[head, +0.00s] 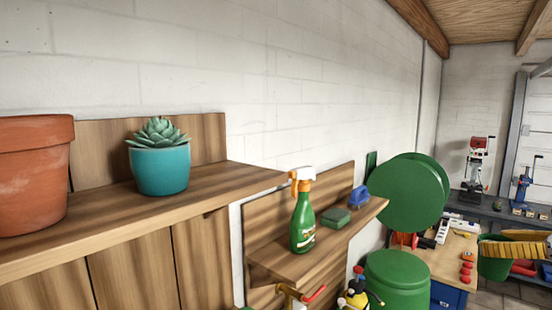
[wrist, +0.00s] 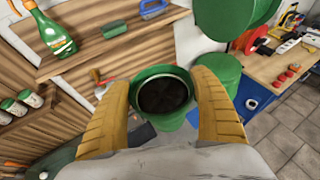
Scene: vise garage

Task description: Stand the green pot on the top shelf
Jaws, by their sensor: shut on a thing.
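The green pot (wrist: 163,96), filled with dark soil, is held upright between the two yellow fingers of my gripper (wrist: 163,84). In the head view, the pot (head: 494,264) is at the right edge, partly hidden by my gripper (head: 512,247). The higher wooden shelf (head: 110,213) is at the left of the head view, well apart from the pot. A terracotta pot (head: 35,175) and a teal pot with a succulent (head: 160,168) stand on it. My gripper is over the floor area, right of the shelves.
A lower shelf (head: 285,262) holds a green spray bottle (head: 303,220), a green sponge (head: 335,217) and a blue brush (head: 359,198). A green drum and disc machine (head: 400,277) stands behind it. A workbench (head: 452,262) with tools is farther right. The higher shelf has bare board right of the succulent.

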